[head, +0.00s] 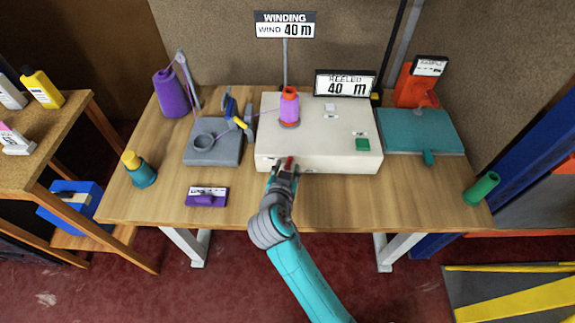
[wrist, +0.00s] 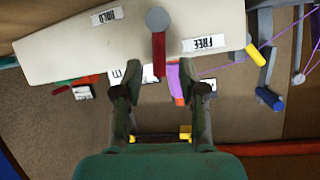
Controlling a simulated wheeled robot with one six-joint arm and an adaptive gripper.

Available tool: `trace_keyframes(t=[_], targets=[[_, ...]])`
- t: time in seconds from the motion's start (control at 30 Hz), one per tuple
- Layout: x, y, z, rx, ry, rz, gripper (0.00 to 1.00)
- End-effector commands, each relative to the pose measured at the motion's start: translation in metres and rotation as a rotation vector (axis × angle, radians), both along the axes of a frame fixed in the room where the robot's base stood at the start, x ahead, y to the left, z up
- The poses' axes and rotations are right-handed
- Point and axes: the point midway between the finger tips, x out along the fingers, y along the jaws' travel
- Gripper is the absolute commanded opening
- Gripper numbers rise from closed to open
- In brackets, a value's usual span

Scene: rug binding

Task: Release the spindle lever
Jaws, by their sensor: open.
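The spindle lever (wrist: 159,55) is a red bar on a round grey hub on the front face of the cream winding machine (head: 320,160). It also shows as a small red piece in the head view (head: 289,162). In the wrist view it points straight down the picture, between an upside-down HOLD label (wrist: 107,16) and a FREE label (wrist: 204,43). My gripper (wrist: 158,70) is open, at the machine's front, with one finger on each side of the lever's free end. No finger visibly touches it. An orange and purple spool (head: 289,106) stands on the machine.
The sign reads WIND 40 m (head: 284,25) and the counter REELED 40 m (head: 345,85). A green button (head: 362,144) sits on the machine top. A grey stand (head: 214,150) is left, a teal plate (head: 420,131) right.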

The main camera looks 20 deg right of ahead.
Motion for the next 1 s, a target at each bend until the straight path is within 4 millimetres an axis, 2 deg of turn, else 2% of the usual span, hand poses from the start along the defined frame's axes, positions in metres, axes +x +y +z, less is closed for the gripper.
trace_keyframes(t=[0.3, 0.5, 0.67, 1.0], targets=[[-0.053, 0.026, 0.025, -0.001, 0.001, 0.005, 0.41], [-0.073, 0.036, 0.036, 0.000, -0.001, 0.003, 0.41], [-0.080, 0.039, 0.038, 0.001, 0.001, 0.003, 0.41], [-0.080, 0.038, 0.039, 0.000, 0.001, 0.001, 0.41]])
